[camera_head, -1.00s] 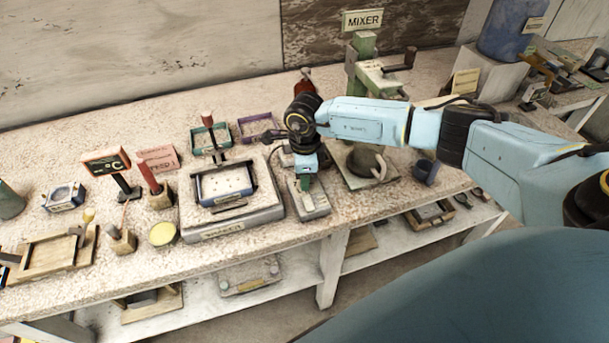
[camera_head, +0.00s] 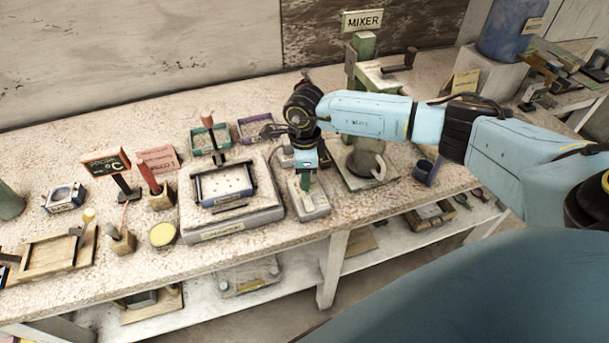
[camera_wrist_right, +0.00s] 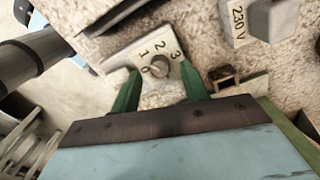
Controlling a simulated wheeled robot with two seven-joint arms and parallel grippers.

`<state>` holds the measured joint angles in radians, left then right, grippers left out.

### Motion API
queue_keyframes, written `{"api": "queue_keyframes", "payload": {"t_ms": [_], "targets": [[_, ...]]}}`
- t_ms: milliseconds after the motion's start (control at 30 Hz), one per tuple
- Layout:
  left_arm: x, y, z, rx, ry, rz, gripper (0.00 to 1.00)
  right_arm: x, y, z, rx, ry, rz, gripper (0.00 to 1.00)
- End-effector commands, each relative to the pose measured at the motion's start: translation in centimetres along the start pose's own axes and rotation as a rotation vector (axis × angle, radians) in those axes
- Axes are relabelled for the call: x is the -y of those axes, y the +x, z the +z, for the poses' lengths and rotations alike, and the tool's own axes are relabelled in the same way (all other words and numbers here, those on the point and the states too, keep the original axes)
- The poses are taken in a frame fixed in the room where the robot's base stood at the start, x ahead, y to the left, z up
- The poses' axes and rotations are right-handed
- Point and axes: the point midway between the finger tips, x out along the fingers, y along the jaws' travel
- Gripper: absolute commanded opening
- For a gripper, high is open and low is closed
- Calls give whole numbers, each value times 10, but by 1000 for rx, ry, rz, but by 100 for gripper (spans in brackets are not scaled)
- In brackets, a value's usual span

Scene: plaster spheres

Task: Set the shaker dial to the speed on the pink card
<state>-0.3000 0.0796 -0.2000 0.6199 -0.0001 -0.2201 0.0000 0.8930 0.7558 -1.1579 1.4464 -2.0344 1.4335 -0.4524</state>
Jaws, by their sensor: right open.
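The shaker (camera_head: 228,218) stands on the bench with a blue-framed tray on its platform. Its dial box (camera_head: 308,203) is just to its right. In the right wrist view the dial knob (camera_wrist_right: 159,67) is round and grey, with marks 0, 1, 2 and 3 around it; I cannot tell which mark it points to. My right gripper (camera_head: 306,182) is open over the dial box. Its green fingers (camera_wrist_right: 160,90) stand on either side of the knob's near side, apart from it. The pink card (camera_head: 158,158) stands behind the shaker to the left; its writing is too small to read.
A red-handled tool (camera_head: 154,187) and a dark sign (camera_head: 107,164) stand left of the shaker. A 230 V label (camera_wrist_right: 238,24) shows near the dial.

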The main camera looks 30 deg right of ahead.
Motion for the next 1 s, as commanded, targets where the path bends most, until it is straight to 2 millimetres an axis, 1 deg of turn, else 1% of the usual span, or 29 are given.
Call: {"api": "queue_keyframes", "payload": {"t_ms": [33,300,400,500,600,700,1000], "targets": [[0,0,0,0,0,0,36,1,-10,0,3,-1,-3,45],[0,1,0,0,0,0,36,1,-72,0,3,0,-5,45],[0,2,0,0,0,0,36,1,-91,0,3,0,-4,45],[0,2,0,0,0,0,36,1,-105,0,2,0,-3,45],[0,3,0,0,0,0,36,0,-113,0,2,0,-2,45],[0,3,0,0,0,0,36,0,-117,0,0,1,0,45],[0,3,0,0,0,0,36,0,-118,0,0,1,0,45]]}}
